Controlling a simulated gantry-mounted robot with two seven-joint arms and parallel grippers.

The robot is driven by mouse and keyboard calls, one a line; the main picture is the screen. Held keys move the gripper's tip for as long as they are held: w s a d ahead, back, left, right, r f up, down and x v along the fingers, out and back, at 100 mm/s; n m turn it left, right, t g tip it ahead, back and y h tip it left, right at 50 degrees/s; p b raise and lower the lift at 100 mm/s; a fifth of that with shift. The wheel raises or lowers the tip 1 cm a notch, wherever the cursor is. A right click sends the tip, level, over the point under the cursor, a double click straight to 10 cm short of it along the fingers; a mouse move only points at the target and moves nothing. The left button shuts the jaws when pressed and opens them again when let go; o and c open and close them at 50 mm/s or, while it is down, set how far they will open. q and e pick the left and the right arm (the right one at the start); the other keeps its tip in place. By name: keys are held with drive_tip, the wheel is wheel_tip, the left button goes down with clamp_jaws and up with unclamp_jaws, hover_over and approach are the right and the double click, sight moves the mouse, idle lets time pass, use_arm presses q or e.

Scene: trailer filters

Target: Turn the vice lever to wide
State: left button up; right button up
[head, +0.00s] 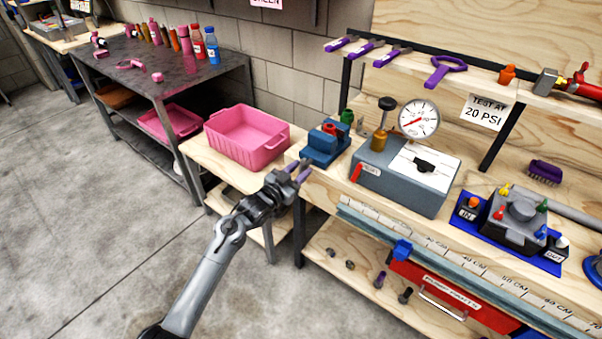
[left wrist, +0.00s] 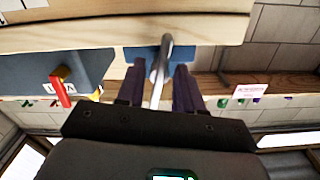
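The blue vice (head: 322,147) sits on the left front corner of the workbench, with a red part and a green part at its top. My left gripper (head: 297,171) is just in front of the vice at the bench edge, with its purple fingers apart. In the left wrist view, a pale grey lever (left wrist: 162,68) stands between the two fingers (left wrist: 160,85), and a bit of the blue vice (left wrist: 143,54) shows behind. Whether a finger touches the lever is not clear. In the head view the lever is hard to make out. My right gripper is not in view.
A grey test box (head: 400,188) with a red lever (head: 356,172) and a gauge (head: 418,119) stands right of the vice. A pink bin (head: 247,138) is on the lower table to the left. The ruler strip (head: 440,250) runs along the bench front.

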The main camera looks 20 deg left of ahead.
use_arm(q)
drive_tip(key=shift+w+d, duration=0.2)
drive_tip(key=shift+w, duration=0.35)
drive_tip(key=shift+c, duration=0.3)
clamp_jaws()
